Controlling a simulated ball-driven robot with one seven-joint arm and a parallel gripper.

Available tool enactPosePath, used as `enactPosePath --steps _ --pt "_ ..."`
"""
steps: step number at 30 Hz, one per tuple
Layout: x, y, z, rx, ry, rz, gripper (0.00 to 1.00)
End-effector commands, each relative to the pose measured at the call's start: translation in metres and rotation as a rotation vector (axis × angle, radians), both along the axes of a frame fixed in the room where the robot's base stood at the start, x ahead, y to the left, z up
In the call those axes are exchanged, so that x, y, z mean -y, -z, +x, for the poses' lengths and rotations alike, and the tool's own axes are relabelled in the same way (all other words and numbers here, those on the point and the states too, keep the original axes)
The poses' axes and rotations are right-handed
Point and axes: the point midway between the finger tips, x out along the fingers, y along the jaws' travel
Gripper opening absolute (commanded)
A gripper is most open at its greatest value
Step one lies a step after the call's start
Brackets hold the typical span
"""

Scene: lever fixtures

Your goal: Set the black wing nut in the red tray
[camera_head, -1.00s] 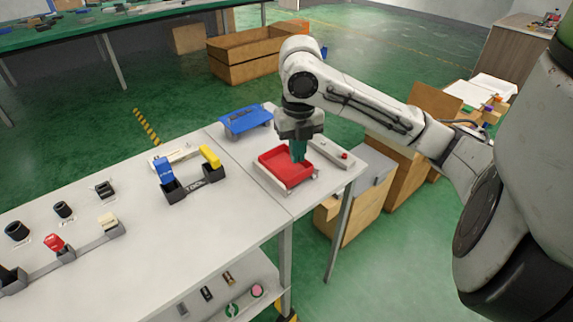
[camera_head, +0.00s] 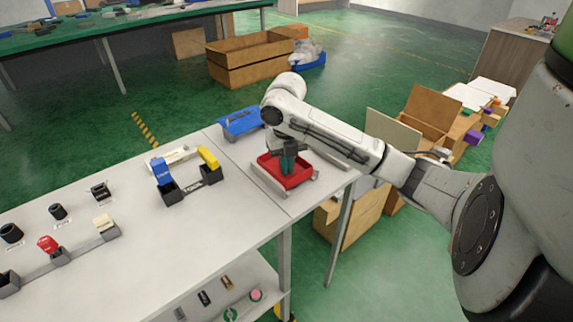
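The red tray (camera_head: 301,178) sits on a pale base near the right end of the white table. My gripper (camera_head: 288,170) points down with its green fingers over the tray's left part, low and at or inside its rim. The fingers look close together, but the gap between them is too small to make out. I cannot see the black wing nut; the fingers and the tray wall may hide it.
A blue tray (camera_head: 240,122) stands behind the red tray. A black holder (camera_head: 190,188) with blue and yellow handles is to the left. Black knobs and a red lever (camera_head: 48,244) are further left. Wooden crates (camera_head: 250,60) stand on the floor beyond the table.

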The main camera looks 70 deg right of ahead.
Motion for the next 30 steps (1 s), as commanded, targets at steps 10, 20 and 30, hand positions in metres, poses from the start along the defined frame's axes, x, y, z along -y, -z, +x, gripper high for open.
enactPosePath --steps 10,20,30 --pt "0.0 0.002 0.0 0.0 -0.001 0.0 0.12" --pt "0.0 0.002 0.0 0.0 -0.001 0.0 0.4" --pt "0.0 -0.007 0.0 0.0 -0.001 -0.001 0.4"
